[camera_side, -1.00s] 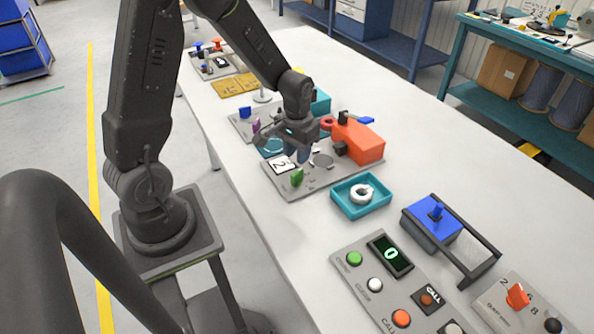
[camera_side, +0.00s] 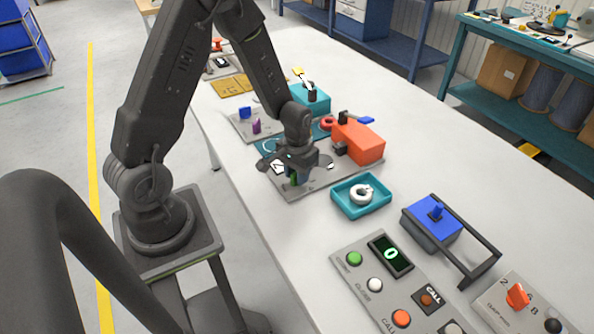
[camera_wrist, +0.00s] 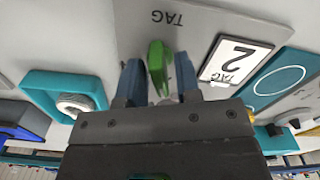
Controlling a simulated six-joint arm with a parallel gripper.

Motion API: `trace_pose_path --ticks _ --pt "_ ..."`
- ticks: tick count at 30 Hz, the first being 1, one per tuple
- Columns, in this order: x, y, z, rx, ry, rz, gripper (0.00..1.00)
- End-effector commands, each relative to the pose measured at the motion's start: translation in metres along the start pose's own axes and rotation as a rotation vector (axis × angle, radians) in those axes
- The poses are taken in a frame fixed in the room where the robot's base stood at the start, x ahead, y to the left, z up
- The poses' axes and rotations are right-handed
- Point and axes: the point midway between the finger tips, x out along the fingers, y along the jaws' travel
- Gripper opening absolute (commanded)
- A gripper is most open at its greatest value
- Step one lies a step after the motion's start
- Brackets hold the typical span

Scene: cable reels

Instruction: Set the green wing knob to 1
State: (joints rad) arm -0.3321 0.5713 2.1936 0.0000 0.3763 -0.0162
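The green wing knob (camera_wrist: 160,68) stands upright on a grey panel marked TAG, between the two blue fingertips of my gripper (camera_wrist: 161,78) in the wrist view. The fingers are apart, with a small gap on either side of the knob. In the side view my gripper (camera_side: 297,178) is low over the grey panel (camera_side: 340,183), and the green knob (camera_side: 293,180) shows only in part beside the fingers. A white tag with the number 2 (camera_wrist: 236,61) lies to the right of the knob in the wrist view. The knob's own scale marks cannot be read.
A teal tray (camera_side: 360,208) with a white ring (camera_side: 362,194) stands to the right of the panel. A button panel with a display (camera_side: 389,255) and a blue block (camera_side: 432,222) with a black handle are nearer the camera.

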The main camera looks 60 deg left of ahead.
Motion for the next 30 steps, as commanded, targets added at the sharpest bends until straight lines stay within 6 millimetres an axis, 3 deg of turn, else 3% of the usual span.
trace_pose_path --ticks 9,16,30 --pt "-0.0003 0.0 0.0 0.0 0.0 0.0 0.0" --pt "-0.0004 -0.0001 0.0 -0.086 0.0 0.0 0.0" --pt "-0.0005 -0.0002 0.0 -0.689 0.0 0.0 0.0"
